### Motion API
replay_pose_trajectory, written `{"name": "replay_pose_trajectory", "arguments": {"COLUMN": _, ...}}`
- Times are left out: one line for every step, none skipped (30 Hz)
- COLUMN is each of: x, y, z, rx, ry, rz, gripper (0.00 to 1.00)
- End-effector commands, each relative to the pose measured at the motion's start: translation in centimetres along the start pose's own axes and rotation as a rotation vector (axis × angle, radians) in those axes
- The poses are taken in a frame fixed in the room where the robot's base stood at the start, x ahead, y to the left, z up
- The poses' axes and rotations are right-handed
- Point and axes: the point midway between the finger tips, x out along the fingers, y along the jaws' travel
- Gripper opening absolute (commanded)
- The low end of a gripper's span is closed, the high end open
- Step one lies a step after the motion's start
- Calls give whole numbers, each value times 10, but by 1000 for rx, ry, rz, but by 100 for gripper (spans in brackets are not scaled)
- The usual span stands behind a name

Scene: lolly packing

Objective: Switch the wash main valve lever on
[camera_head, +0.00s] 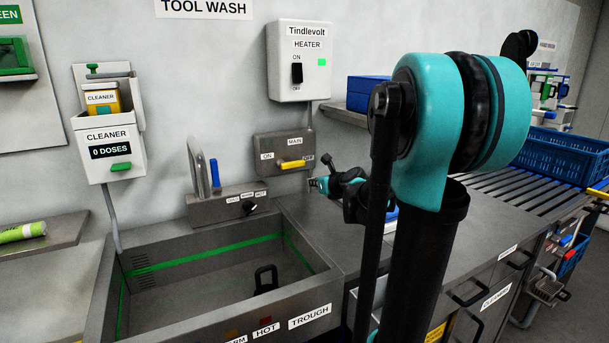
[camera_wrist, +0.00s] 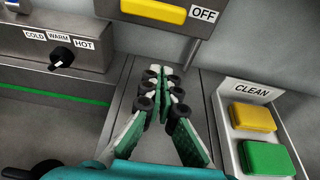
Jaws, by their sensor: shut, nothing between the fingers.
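The wash main valve lever is a yellow bar (camera_head: 293,164) on a grey box marked MAIN, with ON at its left and OFF at its right. It lies roughly level, its right end near the OFF label; its pivot is unclear.
A tap with a COLD/WARM/HOT knob (camera_head: 249,206) stands left of my gripper, above the trough (camera_head: 113,290). The heater (camera_head: 301,60) hangs above the valve. Yellow (camera_wrist: 253,117) and green (camera_wrist: 267,158) blocks lie in a CLEAN tray at right. Grey counter is clear under my gripper.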

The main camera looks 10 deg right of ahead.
Motion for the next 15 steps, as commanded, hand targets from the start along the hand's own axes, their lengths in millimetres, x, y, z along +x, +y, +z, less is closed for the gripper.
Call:
{"name": "replay_pose_trajectory", "arguments": {"x": 3, "y": 0, "z": 0, "rx": 0, "ry": 0, "rz": 1, "gripper": 0}}
{"name": "replay_pose_trajectory", "arguments": {"x": 6, "y": 0, "z": 0, "rx": -1, "ry": 0, "rz": 1, "gripper": 0}}
{"name": "replay_pose_trajectory", "arguments": {"x": 9, "y": 0, "z": 0, "rx": -1, "ry": 0, "rz": 1, "gripper": 0}}
{"name": "replay_pose_trajectory", "arguments": {"x": 13, "y": 0, "z": 0, "rx": -2, "ry": 0, "rz": 1, "gripper": 0}}
{"name": "replay_pose_trajectory", "arguments": {"x": 17, "y": 0, "z": 0, "rx": -2, "ry": 0, "rz": 1, "gripper": 0}}
{"name": "replay_pose_trajectory", "arguments": {"x": 22, "y": 0, "z": 1, "rx": -2, "ry": 0, "rz": 2, "gripper": 0}}
{"name": "replay_pose_trajectory", "arguments": {"x": 27, "y": 1, "z": 0, "rx": -1, "ry": -1, "rz": 2, "gripper": 0}}
{"name": "replay_pose_trajectory", "arguments": {"x": 32, "y": 0, "z": 1, "rx": -1, "ry": 0, "rz": 2, "gripper": 0}}
{"name": "replay_pose_trajectory", "arguments": {"x": 38, "y": 0, "z": 0, "rx": -1, "ry": 0, "rz": 2, "gripper": 0}}
{"name": "replay_pose_trajectory", "arguments": {"x": 42, "y": 0, "z": 0, "rx": -2, "ry": 0, "rz": 2, "gripper": 0}}
{"name": "replay_pose_trajectory", "arguments": {"x": 47, "y": 1, "z": 0, "rx": -2, "ry": 0, "rz": 2, "gripper": 0}}
{"name": "replay_pose_trajectory", "arguments": {"x": 54, "y": 1, "z": 0, "rx": -2, "ry": 0, "rz": 2, "gripper": 0}}
{"name": "replay_pose_trajectory", "arguments": {"x": 58, "y": 0, "z": 0, "rx": -1, "ry": 0, "rz": 2, "gripper": 0}}
{"name": "replay_pose_trajectory", "arguments": {"x": 62, "y": 0, "z": 1, "rx": 0, "ry": -1, "rz": 1, "gripper": 0}}
{"name": "replay_pose_trajectory", "arguments": {"x": 68, "y": 0, "z": 0, "rx": -1, "ry": 0, "rz": 1, "gripper": 0}}
